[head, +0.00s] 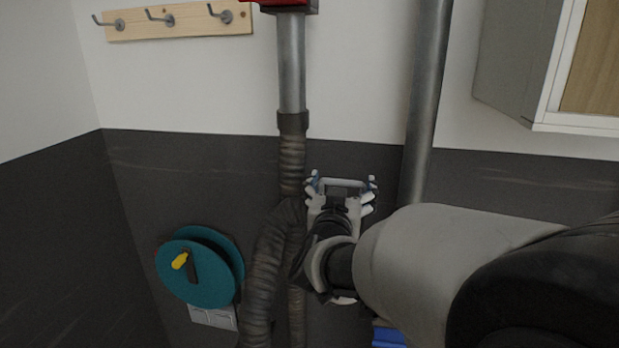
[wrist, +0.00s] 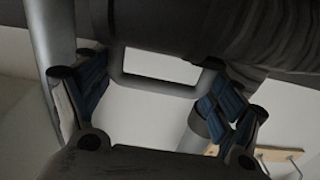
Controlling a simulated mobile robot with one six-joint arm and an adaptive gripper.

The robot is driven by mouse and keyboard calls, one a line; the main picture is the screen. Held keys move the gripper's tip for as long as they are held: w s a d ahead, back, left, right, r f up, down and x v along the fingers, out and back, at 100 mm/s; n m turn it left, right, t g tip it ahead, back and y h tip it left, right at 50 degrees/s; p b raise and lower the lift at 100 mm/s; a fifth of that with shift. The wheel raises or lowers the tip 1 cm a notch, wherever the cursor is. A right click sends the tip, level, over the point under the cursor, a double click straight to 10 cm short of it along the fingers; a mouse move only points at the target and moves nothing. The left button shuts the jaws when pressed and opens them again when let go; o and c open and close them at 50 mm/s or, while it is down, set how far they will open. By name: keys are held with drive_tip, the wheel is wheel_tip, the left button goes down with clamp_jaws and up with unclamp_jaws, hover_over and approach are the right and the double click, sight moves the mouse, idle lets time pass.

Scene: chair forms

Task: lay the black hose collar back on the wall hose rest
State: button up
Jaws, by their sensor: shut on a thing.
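My gripper (head: 342,190) is in front of the dark lower wall, right of the hanging ribbed hose (head: 268,255). In the wrist view the black hose collar (wrist: 160,25) is a dark cylinder across the top. A grey U-shaped handle (wrist: 160,88) projects from it between my blue-padded fingers (wrist: 155,105). My gripper is shut on this collar by its handle, whose bar shows in the head view (head: 343,182). In the head view the collar is mostly hidden by my gripper. I cannot make out the wall hose rest in either view.
A metal pipe (head: 291,65) comes down to the hose, and another pipe (head: 428,90) stands right of my gripper. A teal reel (head: 200,278) is at lower left. A wooden hook rail (head: 185,22) and a wall cabinet (head: 520,65) are higher up.

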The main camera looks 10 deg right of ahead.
drive_tip(key=shift+s+f+b, duration=0.25)
drive_tip(key=shift+f+b, duration=0.3)
drive_tip(key=shift+f, duration=0.3)
wheel_tip(320, 180, down, 10)
drive_tip(key=b, duration=0.8)
drive_tip(key=shift+d, duration=0.1)
drive_tip(key=o, duration=1.6)
drive_tip(key=shift+f, duration=0.1)
drive_tip(key=v, duration=1.2)
